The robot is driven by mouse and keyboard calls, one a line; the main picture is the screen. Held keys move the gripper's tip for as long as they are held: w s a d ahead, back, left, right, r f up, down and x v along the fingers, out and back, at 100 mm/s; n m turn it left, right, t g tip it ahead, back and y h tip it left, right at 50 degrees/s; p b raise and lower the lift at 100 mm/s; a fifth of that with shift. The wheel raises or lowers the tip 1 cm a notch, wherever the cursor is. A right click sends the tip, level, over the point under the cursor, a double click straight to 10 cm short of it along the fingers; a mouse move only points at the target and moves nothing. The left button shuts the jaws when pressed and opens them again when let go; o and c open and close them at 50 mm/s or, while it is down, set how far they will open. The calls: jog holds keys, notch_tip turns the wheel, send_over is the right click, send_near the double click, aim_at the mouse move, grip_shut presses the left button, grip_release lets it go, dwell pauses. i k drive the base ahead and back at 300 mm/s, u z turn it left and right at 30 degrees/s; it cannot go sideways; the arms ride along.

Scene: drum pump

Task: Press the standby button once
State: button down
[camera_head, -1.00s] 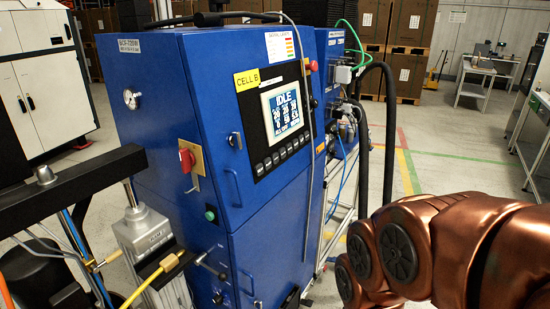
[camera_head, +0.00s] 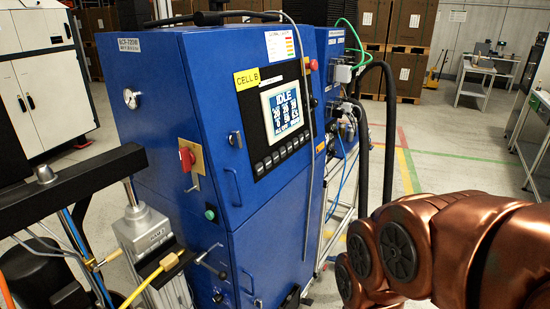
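A blue machine cabinet (camera_head: 262,217) stands in the middle of the view, with a yellow "CELL B" label. Its control panel has a lit screen (camera_head: 283,110) that reads "IDLE" above rows of digits. A row of dark buttons (camera_head: 280,152) runs below the screen; their markings are too small to read, so I cannot tell which is standby. My copper-coloured arm fills the lower right, apart from the panel. My gripper is not in view.
A red rotary switch (camera_head: 187,158) and a red button (camera_head: 313,65) are on the cabinet. A dark beam, a grey pump column (camera_head: 146,232) and a yellow hose stand at the lower left. Black hoses hang right of the cabinet. Open floor (camera_head: 450,165) lies to the right.

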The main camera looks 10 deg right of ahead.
aim_at(275, 159)
jog(key=u, duration=3.25)
jog(key=k, duration=1.25)
jog(key=z, duration=0.6)
